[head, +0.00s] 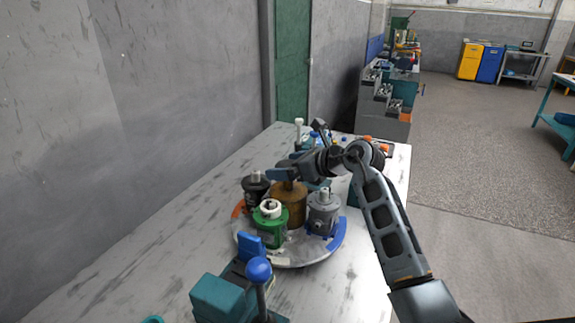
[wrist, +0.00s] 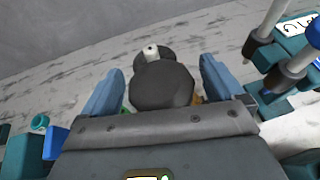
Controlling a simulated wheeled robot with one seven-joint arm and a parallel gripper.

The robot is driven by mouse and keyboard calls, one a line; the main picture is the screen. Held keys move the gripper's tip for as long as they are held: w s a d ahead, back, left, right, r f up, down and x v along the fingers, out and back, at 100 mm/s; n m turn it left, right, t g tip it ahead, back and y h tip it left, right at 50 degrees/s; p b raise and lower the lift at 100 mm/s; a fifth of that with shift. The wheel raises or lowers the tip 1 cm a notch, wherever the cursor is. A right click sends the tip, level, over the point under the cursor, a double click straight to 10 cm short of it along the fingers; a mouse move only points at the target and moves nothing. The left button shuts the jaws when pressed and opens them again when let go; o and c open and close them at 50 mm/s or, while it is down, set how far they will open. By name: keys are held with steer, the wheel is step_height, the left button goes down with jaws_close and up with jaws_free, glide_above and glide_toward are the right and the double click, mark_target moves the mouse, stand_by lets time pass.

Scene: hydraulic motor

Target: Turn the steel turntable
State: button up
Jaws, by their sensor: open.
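The steel turntable (head: 299,255) is a round grey plate on the bench, with blue and orange segments at its rim. On it stand a green motor (head: 270,227), a black motor (head: 256,189), a grey motor (head: 323,213) and a brown cylinder (head: 289,205) near the middle. My gripper (head: 282,174) is over the brown cylinder, reaching in from the right. In the wrist view my gripper (wrist: 160,85) has its two blue fingers wide apart, with a dark round part (wrist: 161,87) between them. Whether the fingers touch it cannot be told. The arm hides the turntable's far side.
A teal clamp with a blue-knobbed lever (head: 259,270) stands at the front of the bench (head: 190,235). Other fixtures and a white-topped post (head: 298,125) stand behind the turntable. A grey wall (head: 170,90) runs along the left.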

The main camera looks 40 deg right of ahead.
steer(key=c, duration=1.4)
